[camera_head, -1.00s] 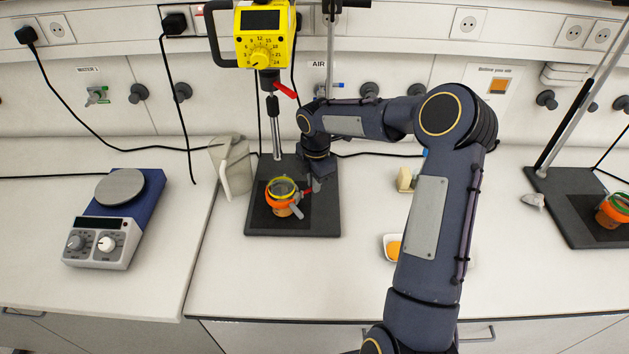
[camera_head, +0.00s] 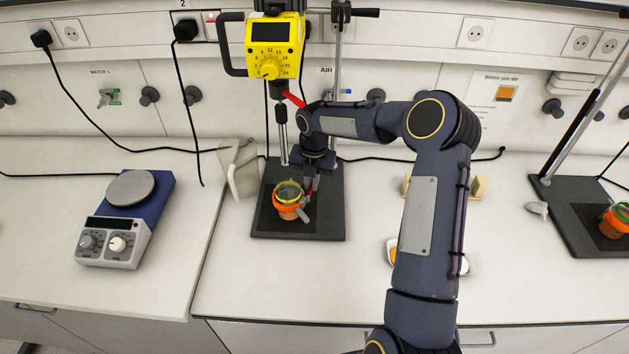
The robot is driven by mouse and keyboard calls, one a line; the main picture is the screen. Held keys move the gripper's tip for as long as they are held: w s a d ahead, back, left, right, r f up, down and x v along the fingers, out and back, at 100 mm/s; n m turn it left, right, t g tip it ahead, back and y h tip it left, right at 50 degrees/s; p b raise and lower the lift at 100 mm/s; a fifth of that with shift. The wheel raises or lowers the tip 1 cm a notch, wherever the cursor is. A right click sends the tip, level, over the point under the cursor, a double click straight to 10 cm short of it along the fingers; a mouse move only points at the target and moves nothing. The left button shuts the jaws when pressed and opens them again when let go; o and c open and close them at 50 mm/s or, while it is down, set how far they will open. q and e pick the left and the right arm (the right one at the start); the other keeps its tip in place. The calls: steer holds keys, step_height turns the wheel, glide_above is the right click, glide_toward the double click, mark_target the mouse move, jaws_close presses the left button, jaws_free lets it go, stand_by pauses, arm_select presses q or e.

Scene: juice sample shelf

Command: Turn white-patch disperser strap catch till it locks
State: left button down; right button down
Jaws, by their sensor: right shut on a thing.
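The yellow disperser (camera_head: 274,45) hangs on its stand at the back, above a dark base plate (camera_head: 265,228). A jar with an orange strap (camera_head: 287,212) around it and a yellow rim stands upright on that plate. A small grey lever (camera_head: 304,215) sticks out at the strap's right front. My right gripper (camera_head: 310,188) points down right beside the jar, shut on a small part of the strap catch; the jaws and arm largely hide that part. I cannot make out a white patch. My left gripper is out of view.
A second stand base (camera_head: 572,237) with another orange-strapped jar (camera_head: 614,222) is at the right. A white jug (camera_head: 240,168) stands close left of the disperser base. A hotplate stirrer (camera_head: 128,215) is farther left.

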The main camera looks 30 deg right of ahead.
steer(key=shift+w+a+n, duration=0.25)
steer(key=shift+a+n, duration=0.05)
steer(key=shift+n, duration=0.7)
steer(key=c, duration=1.5)
jaws_free()
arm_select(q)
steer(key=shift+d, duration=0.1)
arm_select(e)
steer(key=shift+a+r, duration=0.1)
steer(key=shift+a, duration=0.05)
